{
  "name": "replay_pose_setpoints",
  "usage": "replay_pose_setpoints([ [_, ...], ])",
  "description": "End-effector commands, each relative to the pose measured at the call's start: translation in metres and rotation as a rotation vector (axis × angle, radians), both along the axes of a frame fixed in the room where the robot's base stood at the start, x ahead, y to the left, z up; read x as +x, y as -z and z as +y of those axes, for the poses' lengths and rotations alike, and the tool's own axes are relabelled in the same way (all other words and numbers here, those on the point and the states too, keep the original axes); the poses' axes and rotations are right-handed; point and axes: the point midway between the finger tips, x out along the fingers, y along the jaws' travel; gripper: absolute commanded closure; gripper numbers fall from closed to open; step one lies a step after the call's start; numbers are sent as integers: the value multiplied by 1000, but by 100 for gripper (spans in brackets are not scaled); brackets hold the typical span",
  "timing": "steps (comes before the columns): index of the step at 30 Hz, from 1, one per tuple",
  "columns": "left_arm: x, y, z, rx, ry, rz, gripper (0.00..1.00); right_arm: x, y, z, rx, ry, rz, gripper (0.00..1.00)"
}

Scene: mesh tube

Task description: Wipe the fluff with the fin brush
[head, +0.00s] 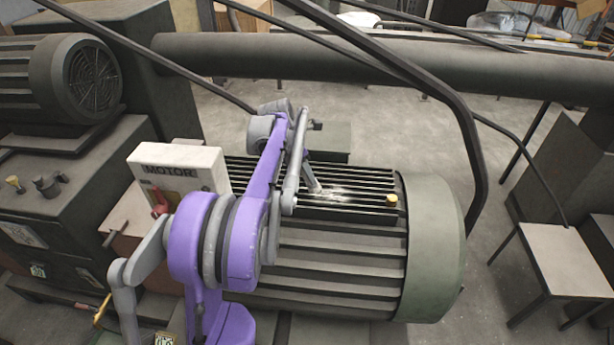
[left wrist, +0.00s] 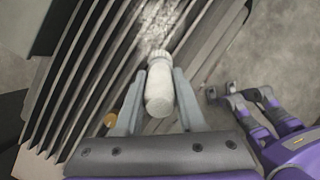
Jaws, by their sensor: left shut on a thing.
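The fluff (head: 338,193) is a pale, whitish scatter on the top fins of the green-grey motor (head: 434,250). It shows again at the top of the left wrist view (left wrist: 160,24), lying over the dark fins. My left gripper (left wrist: 158,80) is shut on the fin brush (left wrist: 159,92), whose white rounded handle sits between the two fingers. The brush's far end points at the fluff; I cannot tell if it touches. In the head view the brush (head: 312,181) is small and slanted, beside the left edge of the fluff. My right gripper is not identifiable.
A yellow cap (head: 392,200) stands up from the motor right of the fluff. A white "MOTOR" box (head: 180,168) with a red switch is at the left. A thick pipe (head: 380,68) crosses behind, and a dark cable arches over the motor. A stool (head: 565,260) stands at the right.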

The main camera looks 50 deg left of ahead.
Motion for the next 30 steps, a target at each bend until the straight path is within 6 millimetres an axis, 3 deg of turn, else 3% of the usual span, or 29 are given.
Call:
replay_pose_setpoints([
  [11, 0, -4, 0, 0, 0, 0, 100, 1, -2, 0, 0, 0, -2, 47],
  [21, 0, -32, 0, -1, 0, -1, 100, 9, -23, 0, 0, 0, -16, 47],
  [30, 0, -29, -1, 0, 5, 1, 100, 8, -21, 0, 0, 0, -15, 47],
])
